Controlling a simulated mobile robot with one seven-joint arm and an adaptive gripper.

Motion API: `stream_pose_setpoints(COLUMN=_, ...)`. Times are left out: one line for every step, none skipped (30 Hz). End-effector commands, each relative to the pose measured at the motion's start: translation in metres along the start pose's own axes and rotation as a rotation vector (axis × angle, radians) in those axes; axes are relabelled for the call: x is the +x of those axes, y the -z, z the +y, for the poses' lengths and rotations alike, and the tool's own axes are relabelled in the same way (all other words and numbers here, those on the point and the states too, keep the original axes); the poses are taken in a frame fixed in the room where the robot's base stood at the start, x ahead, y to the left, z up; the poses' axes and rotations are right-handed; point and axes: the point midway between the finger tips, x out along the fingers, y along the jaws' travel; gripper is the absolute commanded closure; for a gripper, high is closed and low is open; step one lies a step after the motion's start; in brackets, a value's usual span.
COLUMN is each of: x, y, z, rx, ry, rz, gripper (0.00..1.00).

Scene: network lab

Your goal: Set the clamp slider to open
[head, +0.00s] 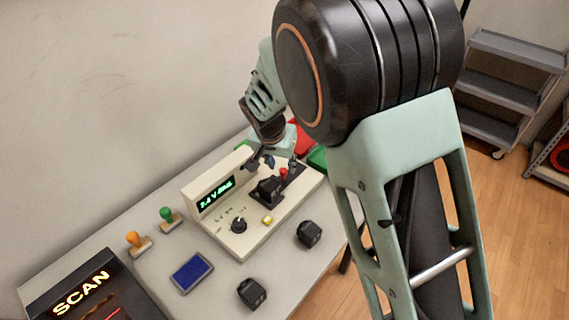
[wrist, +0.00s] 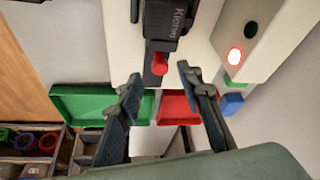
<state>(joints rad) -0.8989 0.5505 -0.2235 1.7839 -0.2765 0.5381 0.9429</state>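The beige test device (head: 234,224) stands on the table with a lit green display. Its black clamp unit carries a red-tipped slider (head: 284,172). In the wrist view the black clamp body, marked with lettering like "Klemme" (wrist: 166,18), is at the top, with the red slider tip (wrist: 160,62) below it. My gripper (wrist: 159,77) is open, with one finger on each side of the red tip. No finger visibly touches it. In the head view my gripper (head: 261,163) is small and partly hidden above the device's back edge.
A green tray (wrist: 62,95) and a red tray (wrist: 172,117) lie beyond the device. A red light (wrist: 235,56) glows on its panel. Black blocks (head: 309,234), a blue pad (head: 191,273), stamps (head: 136,241) and a SCAN box (head: 90,290) are on the table.

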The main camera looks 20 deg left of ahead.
Motion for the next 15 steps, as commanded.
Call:
stream_pose_setpoints(x=0.009, y=-0.001, z=0.001, rx=0.0, ry=-0.002, rz=-0.002, gripper=0.66)
stream_pose_setpoints(x=0.013, y=-0.001, z=0.0, rx=0.0, ry=-0.001, rz=-0.001, gripper=0.66)
stream_pose_setpoints(x=0.017, y=0.0, z=0.0, rx=0.0, ry=-0.001, rz=-0.001, gripper=0.66)
stream_pose_setpoints(x=0.02, y=0.0, z=0.0, rx=0.0, ry=-0.001, rz=-0.001, gripper=0.66)
stream_pose_setpoints(x=0.023, y=0.0, z=0.0, rx=0.0, ry=0.0, rz=0.0, gripper=0.66)
stream_pose_setpoints(x=0.026, y=0.0, z=0.0, rx=0.0, ry=0.0, rz=0.0, gripper=0.66)
stream_pose_setpoints(x=0.027, y=0.001, z=0.0, rx=0.0, ry=0.0, rz=0.001, gripper=0.66)
stream_pose_setpoints(x=0.029, y=0.001, z=0.0, rx=0.0, ry=0.0, rz=0.001, gripper=0.66)
stream_pose_setpoints(x=0.03, y=0.001, z=0.0, rx=0.0, ry=0.0, rz=0.001, gripper=0.66)
stream_pose_setpoints(x=0.031, y=0.001, z=0.0, rx=0.0, ry=0.0, rz=0.001, gripper=0.66)
stream_pose_setpoints(x=0.031, y=0.001, z=0.0, rx=0.0, ry=0.0, rz=0.001, gripper=0.66)
stream_pose_setpoints(x=0.032, y=0.0, z=0.0, rx=0.0, ry=0.001, rz=0.001, gripper=0.66)
stream_pose_setpoints(x=0.032, y=0.0, z=0.0, rx=0.0, ry=0.001, rz=0.001, gripper=0.66)
stream_pose_setpoints(x=0.032, y=0.0, z=0.0, rx=0.0, ry=0.001, rz=0.001, gripper=0.66)
stream_pose_setpoints(x=0.032, y=0.0, z=0.0, rx=0.0, ry=0.001, rz=0.001, gripper=0.66)
